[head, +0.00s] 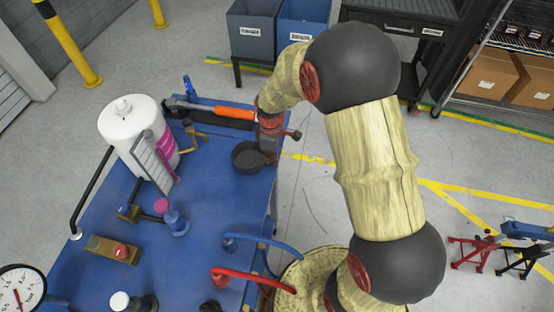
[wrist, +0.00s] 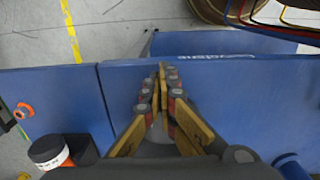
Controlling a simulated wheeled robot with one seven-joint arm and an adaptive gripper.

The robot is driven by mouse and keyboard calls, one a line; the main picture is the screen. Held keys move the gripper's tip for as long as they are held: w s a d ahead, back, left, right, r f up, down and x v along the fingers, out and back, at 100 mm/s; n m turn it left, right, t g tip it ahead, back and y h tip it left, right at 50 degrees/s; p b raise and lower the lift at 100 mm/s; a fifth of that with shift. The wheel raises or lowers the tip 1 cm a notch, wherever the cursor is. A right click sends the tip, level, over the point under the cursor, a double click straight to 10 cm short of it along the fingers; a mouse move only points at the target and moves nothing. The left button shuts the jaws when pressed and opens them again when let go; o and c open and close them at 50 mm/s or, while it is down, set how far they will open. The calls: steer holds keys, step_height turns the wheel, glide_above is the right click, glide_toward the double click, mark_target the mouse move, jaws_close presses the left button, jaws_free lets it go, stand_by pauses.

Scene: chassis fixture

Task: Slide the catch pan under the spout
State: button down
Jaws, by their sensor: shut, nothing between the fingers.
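The catch pan looks like a shallow round black dish (head: 247,158) on the blue bench top, near its right edge in the head view. A brass tap (head: 194,133), which looks like the spout, stands beside the white tank (head: 122,122), left of the pan and apart from it. My gripper (head: 270,155) is at the pan's right side, close to its rim; I cannot tell whether it touches. In the wrist view the gripper (wrist: 163,72) has its fingers together over the blue surface, with nothing seen between them. I cannot make out the pan there.
An orange-handled tool (head: 235,114) lies along the bench's back edge. A blue-and-pink fitting (head: 175,218) and a brass block (head: 113,249) stand nearer on the blue bench (head: 150,260). Red (head: 250,278) and blue (head: 270,241) hoses cross its right edge. Bare bench lies left of the pan.

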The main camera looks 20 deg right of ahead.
mark_target(241, 158)
steer(key=w+a, duration=0.2)
steer(key=a, duration=0.1)
steer(key=w+a+p, duration=0.1)
steer(key=w+a, duration=0.1)
steer(key=a, duration=0.1)
steer(key=w+a, duration=0.2)
steer(key=a, duration=0.1)
steer(key=shift+w+a, duration=0.3)
steer(key=shift+a, duration=0.1)
steer(key=shift+s+d, duration=0.1)
steer(key=shift+d, duration=0.05)
